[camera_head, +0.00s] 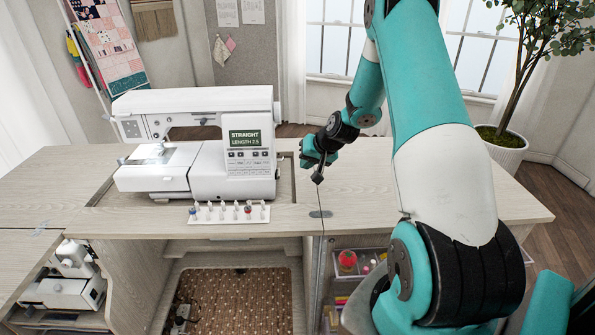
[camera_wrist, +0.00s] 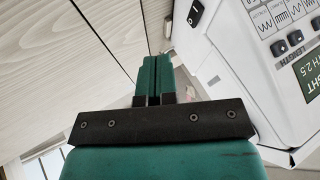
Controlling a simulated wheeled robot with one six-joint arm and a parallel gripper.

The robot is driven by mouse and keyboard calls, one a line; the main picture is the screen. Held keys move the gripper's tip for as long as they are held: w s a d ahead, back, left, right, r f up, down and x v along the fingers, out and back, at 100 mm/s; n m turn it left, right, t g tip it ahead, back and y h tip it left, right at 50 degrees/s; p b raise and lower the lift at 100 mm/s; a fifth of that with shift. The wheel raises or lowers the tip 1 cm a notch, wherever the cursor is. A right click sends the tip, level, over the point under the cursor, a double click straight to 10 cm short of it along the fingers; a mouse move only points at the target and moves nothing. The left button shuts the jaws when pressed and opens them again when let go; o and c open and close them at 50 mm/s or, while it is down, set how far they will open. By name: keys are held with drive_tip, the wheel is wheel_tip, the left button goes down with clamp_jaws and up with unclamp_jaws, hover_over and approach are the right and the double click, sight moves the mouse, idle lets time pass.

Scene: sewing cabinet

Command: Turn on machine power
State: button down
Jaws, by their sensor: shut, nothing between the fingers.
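The white sewing machine (camera_head: 235,187) sits in the cabinet top, left of my gripper. Its lit green display (camera_head: 245,138) reads "STRAIGHT LENGTH 2.5". In the wrist view, the machine's side (camera_wrist: 232,70) is at the right, and the display (camera_wrist: 312,75) is cut off at the edge. A small black rocker switch (camera_wrist: 195,13) is on that side, ahead and right of my fingertips. Its position cannot be told, and it is hidden in the head view. My gripper (camera_head: 305,158) is near the machine's right side, shut and empty. Its teal fingers (camera_wrist: 155,68) appear apart from the switch.
A white rack of presser feet (camera_head: 230,218) lies in front of the machine. A potted plant (camera_head: 502,145) stands behind at right.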

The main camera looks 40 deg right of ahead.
drive_tip(key=shift+v, duration=1.9)
drive_tip(key=shift+a, duration=0.1)
drive_tip(key=s+a+r+n+g+y, duration=0.15)
drive_tip(key=a+r, duration=0.25)
drive_tip(key=a, duration=0.4)
drive_tip(key=s+a+r+n+y+p, duration=0.1)
drive_tip(key=a+r+n, duration=0.25)
drive_tip(key=a, duration=0.45)
drive_tip(key=s+a+r+n+g+y, duration=0.1)
drive_tip(key=a+r, duration=0.4)
drive_tip(key=a, duration=0.3)
drive_tip(key=s+a+r+n+g+p, duration=0.1)
drive_tip(key=s+a+r+n+g, duration=0.1)
drive_tip(key=s+a, duration=0.5)
drive_tip(key=s+a+r+n+g+p, duration=0.1)
drive_tip(key=s+a+r+n+g, duration=0.2)
drive_tip(key=s, duration=1.2)
drive_tip(key=a+r+n, duration=0.2)
drive_tip(key=a+n, duration=0.1)
drive_tip(key=a, duration=0.1)
drive_tip(key=shift+s+a+r+n, duration=0.15)
drive_tip(key=shift+a+r+n, duration=0.15)
drive_tip(key=shift+a+r, duration=0.1)
